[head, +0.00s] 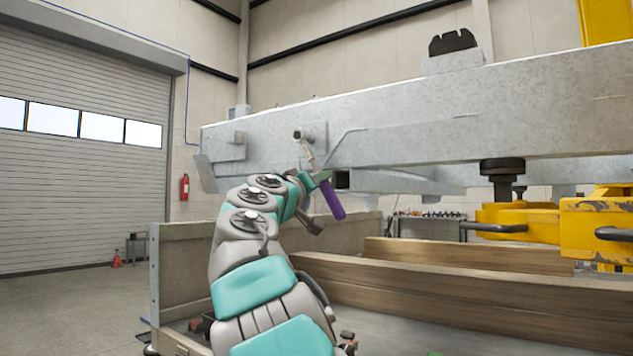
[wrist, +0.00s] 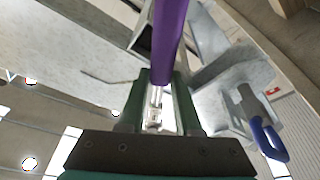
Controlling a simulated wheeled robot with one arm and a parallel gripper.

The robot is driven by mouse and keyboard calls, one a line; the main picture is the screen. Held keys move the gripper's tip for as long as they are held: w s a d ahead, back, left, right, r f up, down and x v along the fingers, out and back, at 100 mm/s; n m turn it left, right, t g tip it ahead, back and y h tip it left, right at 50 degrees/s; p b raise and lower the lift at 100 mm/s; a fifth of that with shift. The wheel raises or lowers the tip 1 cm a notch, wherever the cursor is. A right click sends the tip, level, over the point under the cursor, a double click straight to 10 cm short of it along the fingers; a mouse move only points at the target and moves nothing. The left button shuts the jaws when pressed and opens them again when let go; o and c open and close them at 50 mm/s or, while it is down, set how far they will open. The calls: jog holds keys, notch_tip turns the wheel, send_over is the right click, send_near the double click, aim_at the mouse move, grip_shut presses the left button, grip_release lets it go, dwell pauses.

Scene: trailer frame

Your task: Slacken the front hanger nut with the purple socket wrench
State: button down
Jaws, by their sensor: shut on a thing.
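The purple socket wrench shows in the head view with its purple handle (head: 332,200) hanging down to the right and its pale metal head (head: 303,136) up against the side of the grey trailer frame (head: 420,125). My gripper (head: 320,177) is shut on the wrench between head and handle. In the wrist view the purple handle (wrist: 170,40) rises between the green fingers of my gripper (wrist: 158,105), with the metal shank below it. The front hanger nut is not distinct; I cannot tell whether the socket sits on it.
Yellow stands (head: 595,225) support the frame at right. Wooden beams (head: 450,277) lie below it. A grey part with a blue loop handle (wrist: 272,140) is at the right of the wrist view. A red extinguisher (head: 184,187) hangs behind; the left floor is mostly clear.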

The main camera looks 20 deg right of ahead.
jog(key=shift+s+d, duration=0.1)
jog(key=shift+s+d+r+n+y, duration=0.45)
jog(key=shift+s+r+n, duration=0.25)
jog(key=shift+n, duration=0.3)
jog(key=shift+s+d+r+n+y, duration=0.4)
jog(key=shift+s+r+n, duration=0.25)
jog(key=shift+n, duration=0.45)
jog(key=shift+w, duration=0.1)
jog(key=shift+r, duration=0.1)
jog(key=shift+s+d+r+n, duration=0.35)
jog(key=shift+s+r+n, duration=0.15)
jog(key=shift+r+n, duration=0.4)
jog(key=shift+f, duration=0.1)
